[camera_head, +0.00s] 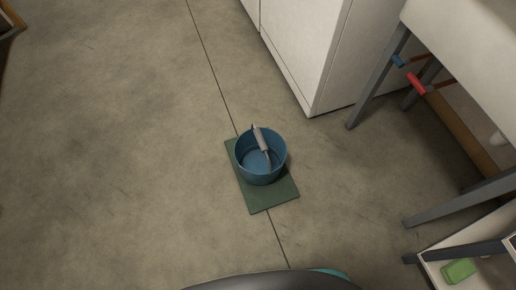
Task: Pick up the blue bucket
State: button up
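The blue bucket (261,172) stands upright on a dark green mat (268,198) on the floor, right of the middle of the head view. It is open at the top and looks empty. Its grey handle (261,141) stands up across the opening, running from the back rim towards the front right. My gripper is not in view. Nothing touches the bucket except the mat under it.
A white cabinet (305,50) stands behind the bucket. At the right is a white sink or tub (470,40) on grey legs, with blue and red valve handles (416,83) beneath. A tray (432,270) holds a green item (458,271). Floor left is clear.

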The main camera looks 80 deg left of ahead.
aim_at(260, 154)
jog(key=u, duration=3)
jog(key=i, duration=0.05)
jog(key=z, duration=0.05)
